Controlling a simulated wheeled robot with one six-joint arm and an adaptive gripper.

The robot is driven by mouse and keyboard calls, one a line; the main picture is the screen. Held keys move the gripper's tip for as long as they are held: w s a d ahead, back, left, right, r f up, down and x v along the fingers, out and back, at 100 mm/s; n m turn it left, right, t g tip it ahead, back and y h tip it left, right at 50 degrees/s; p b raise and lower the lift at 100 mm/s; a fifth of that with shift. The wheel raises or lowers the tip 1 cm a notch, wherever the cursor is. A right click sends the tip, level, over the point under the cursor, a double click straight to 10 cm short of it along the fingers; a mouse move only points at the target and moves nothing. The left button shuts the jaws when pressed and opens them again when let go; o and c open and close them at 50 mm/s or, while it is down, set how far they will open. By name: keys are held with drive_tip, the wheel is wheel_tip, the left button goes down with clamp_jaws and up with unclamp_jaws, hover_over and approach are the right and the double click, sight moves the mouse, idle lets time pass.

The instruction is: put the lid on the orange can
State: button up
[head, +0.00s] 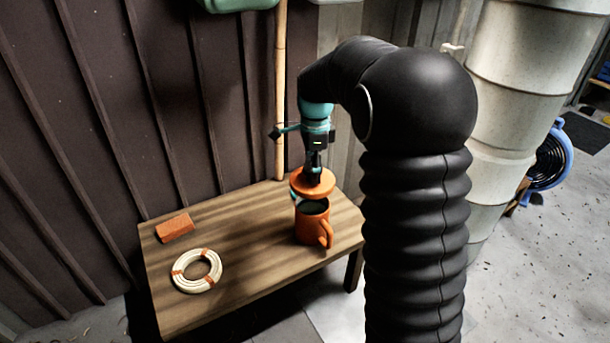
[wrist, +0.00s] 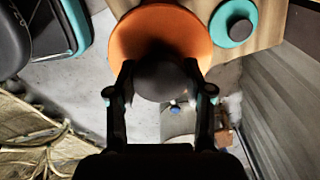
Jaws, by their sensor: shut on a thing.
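The orange can (head: 311,226), a mug-like can with a handle at its right front, stands upright on the wooden table in the head view. Its dark open top shows. My gripper (head: 314,168) is shut on the dark knob (wrist: 160,80) of the round orange lid (head: 313,187). It holds the lid above and slightly behind the can's opening, apart from the rim as far as I can see. In the wrist view the lid (wrist: 150,35) fills the top middle, the knob between my fingers. I cannot make out the can there.
A teal round thing with a dark knob (wrist: 236,24) lies beside the lid in the wrist view. A bamboo pole (head: 280,100) stands behind.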

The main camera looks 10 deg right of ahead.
drive_tip(key=shift+d, duration=0.1)
drive_tip(key=shift+d+f, duration=0.15)
drive_tip(key=shift+f, duration=0.05)
wheel_tip(320, 180, down, 4)
drive_tip(key=b, duration=0.4)
drive_tip(key=shift+f, duration=0.15)
drive_tip(key=shift+f+b, duration=0.3)
drive_tip(key=shift+f, duration=0.5)
drive_tip(key=shift+f, duration=0.95)
idle(1.9)
drive_tip(key=o, duration=1.3)
drive_tip(key=shift+o, duration=0.4)
